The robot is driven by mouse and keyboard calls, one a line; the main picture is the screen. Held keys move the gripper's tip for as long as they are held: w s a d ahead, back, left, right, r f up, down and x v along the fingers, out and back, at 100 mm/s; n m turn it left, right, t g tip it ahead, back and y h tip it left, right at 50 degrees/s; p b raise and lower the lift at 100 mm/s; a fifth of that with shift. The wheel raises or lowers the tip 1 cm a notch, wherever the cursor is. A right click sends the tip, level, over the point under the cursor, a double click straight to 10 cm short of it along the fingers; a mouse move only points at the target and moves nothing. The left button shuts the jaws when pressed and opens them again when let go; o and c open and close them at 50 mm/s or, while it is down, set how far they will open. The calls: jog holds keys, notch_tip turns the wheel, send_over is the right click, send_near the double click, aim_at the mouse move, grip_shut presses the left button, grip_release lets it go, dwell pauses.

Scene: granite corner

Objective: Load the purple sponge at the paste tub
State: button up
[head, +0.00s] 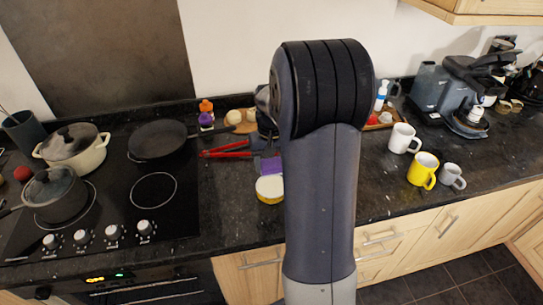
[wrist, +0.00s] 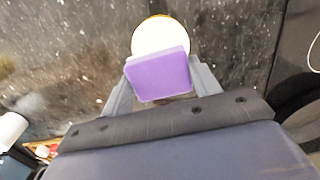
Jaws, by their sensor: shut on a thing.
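The purple sponge (wrist: 160,75) is between the two fingers of my gripper (wrist: 163,88) in the wrist view, and the gripper is shut on it. In the head view the sponge (head: 270,165) shows just left of my arm. The paste tub (wrist: 160,35) is round with a white top and a yellow rim. In the wrist view the sponge overlaps the tub's near edge. In the head view the tub (head: 269,189) stands on the dark counter just in front of the sponge. I cannot tell whether sponge and tub touch. My arm hides the gripper's fingers in the head view.
Red-handled tongs (head: 226,152) lie left of the sponge. An orange-capped bottle (head: 206,115) stands behind. A hob with a frying pan (head: 158,140) and pots is at left. A yellow mug (head: 422,170) and other mugs stand right. The counter front left of the tub is clear.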

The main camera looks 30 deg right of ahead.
aim_at(271, 186)
jog(key=shift+f+b, duration=2.3)
jog(key=shift+f, duration=0.75)
jog(key=shift+s+f+b, duration=0.1)
jog(key=shift+f+b, duration=0.2)
jog(key=shift+f, duration=0.25)
jog(key=shift+r+p, duration=2.75)
jog(key=shift+r, duration=0.9)
jog(key=shift+f, duration=0.15)
